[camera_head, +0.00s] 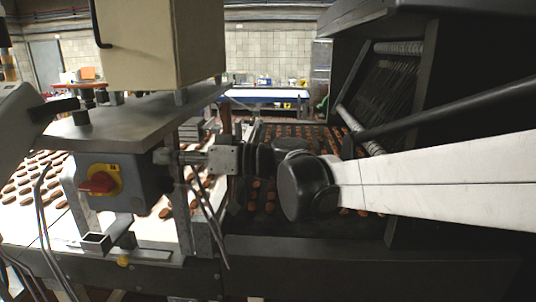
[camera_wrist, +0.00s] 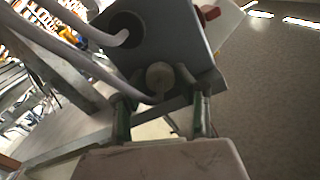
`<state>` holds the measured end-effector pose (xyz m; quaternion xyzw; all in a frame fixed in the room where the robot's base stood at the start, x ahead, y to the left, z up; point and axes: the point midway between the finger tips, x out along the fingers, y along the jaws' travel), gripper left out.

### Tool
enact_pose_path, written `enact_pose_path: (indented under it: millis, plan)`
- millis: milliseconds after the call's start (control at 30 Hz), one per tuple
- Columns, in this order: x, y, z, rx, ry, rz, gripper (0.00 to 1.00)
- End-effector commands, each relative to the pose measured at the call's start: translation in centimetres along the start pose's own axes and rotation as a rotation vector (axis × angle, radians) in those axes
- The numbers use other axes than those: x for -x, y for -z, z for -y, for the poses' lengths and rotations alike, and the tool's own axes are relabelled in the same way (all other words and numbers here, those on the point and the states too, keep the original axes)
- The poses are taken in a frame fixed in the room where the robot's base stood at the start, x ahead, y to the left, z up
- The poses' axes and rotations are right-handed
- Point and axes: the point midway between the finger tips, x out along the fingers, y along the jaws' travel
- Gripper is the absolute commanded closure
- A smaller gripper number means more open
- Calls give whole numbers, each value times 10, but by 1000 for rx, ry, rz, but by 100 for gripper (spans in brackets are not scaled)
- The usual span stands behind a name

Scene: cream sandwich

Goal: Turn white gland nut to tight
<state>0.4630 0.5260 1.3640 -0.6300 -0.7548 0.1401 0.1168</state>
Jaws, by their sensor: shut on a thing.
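The white gland nut (camera_wrist: 160,78) is a pale round fitting on the face of a grey box (camera_wrist: 185,45) in the wrist view. It sits beside a dark round opening. A grey cable (camera_wrist: 120,82) runs down to it from the left. My gripper (camera_wrist: 161,97) reaches up from below, one finger on each side of the nut, and is shut on it. The exact contact is hard to make out. In the head view, the grey box (camera_head: 128,182) shows its red switch on a yellow plate; the nut and my fingertips cannot be made out there.
A metal plate (camera_head: 130,118) and a large cream housing (camera_head: 158,40) stand above the box. Conveyors with brown sandwich biscuits (camera_head: 268,215) lie around it. Loose cables (camera_head: 42,215) hang at the left. Bare floor (camera_wrist: 275,90) shows right of the box.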

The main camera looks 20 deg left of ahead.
Motion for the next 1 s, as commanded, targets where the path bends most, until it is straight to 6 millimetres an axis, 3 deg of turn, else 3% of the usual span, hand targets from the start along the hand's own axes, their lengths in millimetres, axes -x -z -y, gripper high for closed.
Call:
enact_pose_path:
  millis: [400, 967, 1000]
  plan:
    - [0, 0, 0, -206, 0, 0, 98]
    - [0, 0, 0, -238, 0, 0, 98]
    - [0, 0, 0, -238, 0, 0, 66]
